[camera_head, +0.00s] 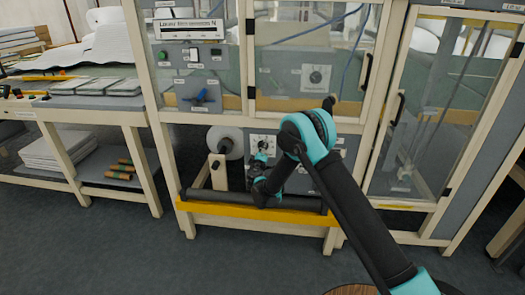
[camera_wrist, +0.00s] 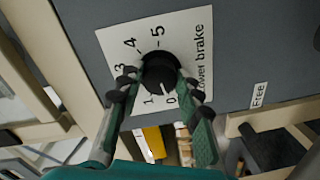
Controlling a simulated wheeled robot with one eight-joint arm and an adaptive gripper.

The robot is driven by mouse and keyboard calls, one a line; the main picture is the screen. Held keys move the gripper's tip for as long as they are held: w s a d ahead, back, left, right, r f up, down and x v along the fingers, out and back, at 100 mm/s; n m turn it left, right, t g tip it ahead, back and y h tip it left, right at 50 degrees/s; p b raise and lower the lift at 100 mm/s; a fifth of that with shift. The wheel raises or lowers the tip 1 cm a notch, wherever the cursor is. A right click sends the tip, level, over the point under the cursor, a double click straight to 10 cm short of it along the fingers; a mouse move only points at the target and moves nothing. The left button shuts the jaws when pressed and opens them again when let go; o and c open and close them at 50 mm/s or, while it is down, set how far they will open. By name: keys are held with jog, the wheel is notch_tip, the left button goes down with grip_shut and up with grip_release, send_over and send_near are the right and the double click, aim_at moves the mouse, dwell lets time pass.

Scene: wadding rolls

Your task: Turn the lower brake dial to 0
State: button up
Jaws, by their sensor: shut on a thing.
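The lower brake dial is a round black knob (camera_wrist: 160,70) on a white plate (camera_wrist: 185,30) marked with numbers and "Lower brake". In the wrist view, the knob's white mark points down at about the 0, right of the 1. The 2 is hidden behind a finger. My gripper (camera_wrist: 160,78) has one green-and-black finger on each side of the knob and is shut on it. In the head view, my gripper (camera_head: 259,160) is at the white dial plate (camera_head: 263,141) on the machine's lower panel, and hides most of the knob.
A white roll (camera_head: 225,142) stands left of the dial. A dark bar (camera_head: 235,198) and a yellow ledge (camera_head: 240,209) run below it. A blue knob (camera_head: 201,97) is on the upper panel. A "Free" label (camera_wrist: 259,95) is right of the plate.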

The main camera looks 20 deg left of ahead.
jog(key=shift+s, duration=0.1)
dwell(0.3)
jog(key=o, duration=1.1)
jog(key=shift+o, duration=0.2)
jog(key=v, duration=1.2)
